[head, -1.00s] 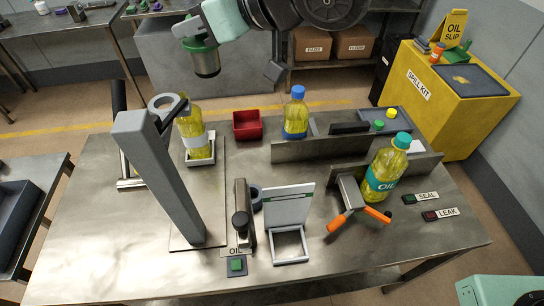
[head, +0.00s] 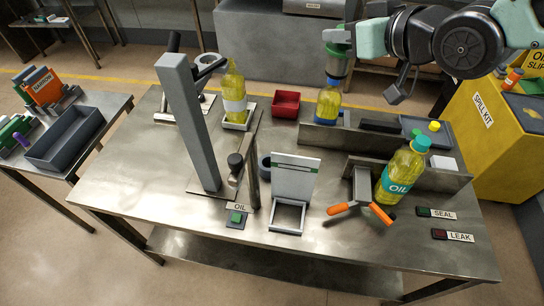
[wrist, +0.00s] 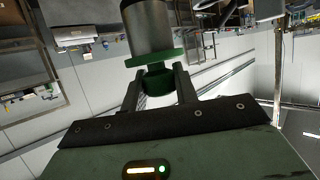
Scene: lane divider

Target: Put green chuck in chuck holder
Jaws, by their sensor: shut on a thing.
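My gripper (head: 337,36) is high at the back right of the bench in the head view, shut on the green chuck (head: 337,63). The chuck has a green collar and a grey metal cup that hangs downward. In the wrist view my gripper (wrist: 157,80) has its fingers on the chuck's green neck, with the grey cup (wrist: 151,28) beyond the flange. The chuck overlaps the top of a blue-capped bottle (head: 328,108) in the picture; contact cannot be told. A dark ring-shaped cup (head: 265,162) sits beside the press; whether it is the chuck holder cannot be told.
A tall grey press column (head: 188,120) and a yellow bottle (head: 234,85) stand at left. A red bin (head: 286,103), a white stand (head: 294,180), grey divider walls (head: 440,177) and an OIL bottle (head: 401,173) occupy the bench. A grey tray (head: 65,140) is on the left table.

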